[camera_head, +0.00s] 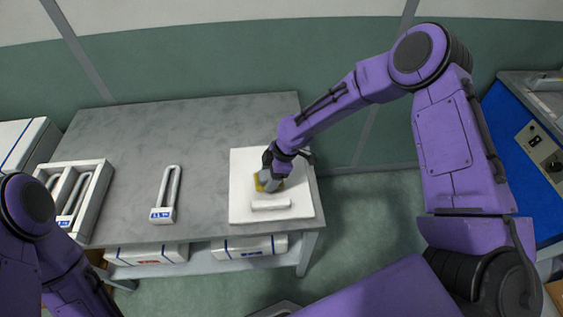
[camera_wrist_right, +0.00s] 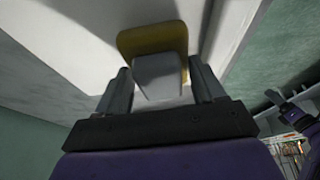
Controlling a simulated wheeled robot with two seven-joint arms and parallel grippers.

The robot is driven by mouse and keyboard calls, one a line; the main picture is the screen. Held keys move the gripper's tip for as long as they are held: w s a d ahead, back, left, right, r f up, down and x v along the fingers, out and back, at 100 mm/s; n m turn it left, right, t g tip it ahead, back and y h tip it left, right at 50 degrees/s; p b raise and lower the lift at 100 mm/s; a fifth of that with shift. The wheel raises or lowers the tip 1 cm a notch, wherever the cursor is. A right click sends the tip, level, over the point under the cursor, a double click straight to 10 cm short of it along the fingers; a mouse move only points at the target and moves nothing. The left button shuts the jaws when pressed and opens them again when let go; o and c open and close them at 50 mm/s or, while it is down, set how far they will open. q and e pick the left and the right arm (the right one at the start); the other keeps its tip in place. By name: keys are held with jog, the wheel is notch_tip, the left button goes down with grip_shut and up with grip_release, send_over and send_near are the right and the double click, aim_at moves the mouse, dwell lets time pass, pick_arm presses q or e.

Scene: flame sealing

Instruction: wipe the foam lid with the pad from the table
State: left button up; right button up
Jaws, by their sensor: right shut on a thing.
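The white foam lid (camera_head: 240,210) lies flat at the right end of the grey table and has a raised bar handle near its front. The pad has a yellow base (camera_head: 258,182) and a grey grip block. My right gripper (camera_head: 271,178) is over the lid, shut on the pad's block. In the right wrist view, the pad's yellow base (camera_wrist_right: 152,41) is against or just above the white lid (camera_wrist_right: 80,30); I cannot tell if they touch. The block (camera_wrist_right: 158,77) sits between the fingers (camera_wrist_right: 160,88). My left arm shows at the lower left, but its gripper is out of view.
A U-shaped tube holder (camera_head: 168,193) lies on the table (camera_head: 215,130), left of the lid. A white tray (camera_head: 98,200) with similar pieces stands at the table's left end. White boxes (camera_head: 250,246) sit on the shelf below. A blue bench (camera_head: 515,130) stands at the right.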

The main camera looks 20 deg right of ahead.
jog(key=shift+w+r+p, duration=0.25)
jog(key=shift+r+p, duration=0.7)
jog(key=shift+r, duration=0.25)
jog(key=shift+s+r+p, duration=0.1)
jog(key=shift+r+p, duration=1.15)
jog(key=shift+r, duration=0.4)
